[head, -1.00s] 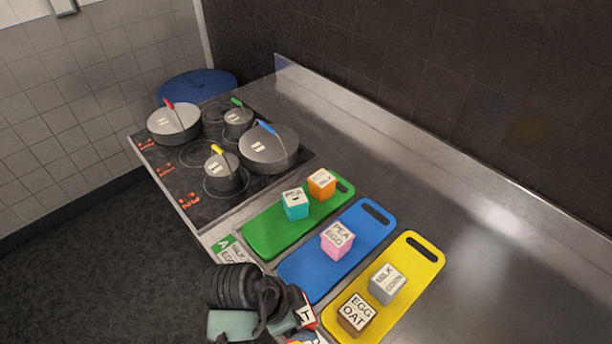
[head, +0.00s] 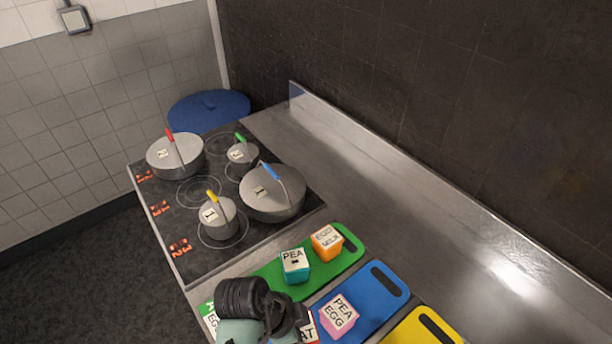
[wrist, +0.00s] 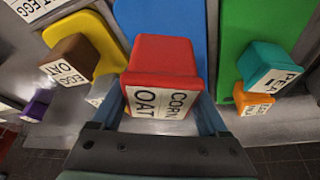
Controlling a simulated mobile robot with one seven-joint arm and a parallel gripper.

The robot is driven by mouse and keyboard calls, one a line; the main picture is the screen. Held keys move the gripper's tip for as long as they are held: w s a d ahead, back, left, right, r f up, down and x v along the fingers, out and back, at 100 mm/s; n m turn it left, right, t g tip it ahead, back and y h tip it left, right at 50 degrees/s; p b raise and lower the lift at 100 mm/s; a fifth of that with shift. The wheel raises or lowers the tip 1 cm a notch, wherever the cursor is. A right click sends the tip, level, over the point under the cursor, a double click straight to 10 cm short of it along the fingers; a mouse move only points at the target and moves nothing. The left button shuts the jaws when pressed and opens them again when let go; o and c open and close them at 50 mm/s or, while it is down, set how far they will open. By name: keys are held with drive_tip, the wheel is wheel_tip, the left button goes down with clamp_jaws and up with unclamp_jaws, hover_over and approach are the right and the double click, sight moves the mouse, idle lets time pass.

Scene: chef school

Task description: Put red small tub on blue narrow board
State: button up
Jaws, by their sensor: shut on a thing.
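The red small tub (wrist: 163,62), with a white label reading CORN and OAT, is between the fingers of my gripper (wrist: 163,100) in the wrist view. My gripper is shut on it. In the head view only a small part of the tub (head: 311,327) shows beside my wrist, at the bottom edge. The blue narrow board (head: 378,293) lies on the counter with a pink tub (head: 338,316) on it. In the wrist view the blue board (wrist: 160,15) lies behind the red tub; whether they touch cannot be told.
A green board (head: 340,262) holds a teal tub (head: 295,265) and an orange tub (head: 326,242). A yellow board (head: 424,329) is on the other side; a brown tub (wrist: 74,60) shows there in the wrist view. A hob with several lidded pans stands beyond. The steel counter behind the boards is clear.

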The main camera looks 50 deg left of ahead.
drive_tip(key=shift+s+d+f, duration=0.15)
drive_tip(key=shift+s+f, duration=0.05)
drive_tip(key=shift+f, duration=0.35)
drive_tip(key=shift+s+d+f, duration=0.1)
drive_tip(key=shift+s+f, duration=0.1)
drive_tip(key=shift+f, duration=0.35)
drive_tip(key=shift+w+a+f+p, duration=0.1)
drive_tip(key=shift+f+p, duration=0.1)
drive_tip(key=shift+f, duration=1)
drive_tip(key=shift+w+f+p, duration=0.1)
drive_tip(key=shift+f+p, duration=0.1)
drive_tip(key=shift+f, duration=1)
drive_tip(key=shift+f, duration=0.15)
drive_tip(key=o, duration=1.5)
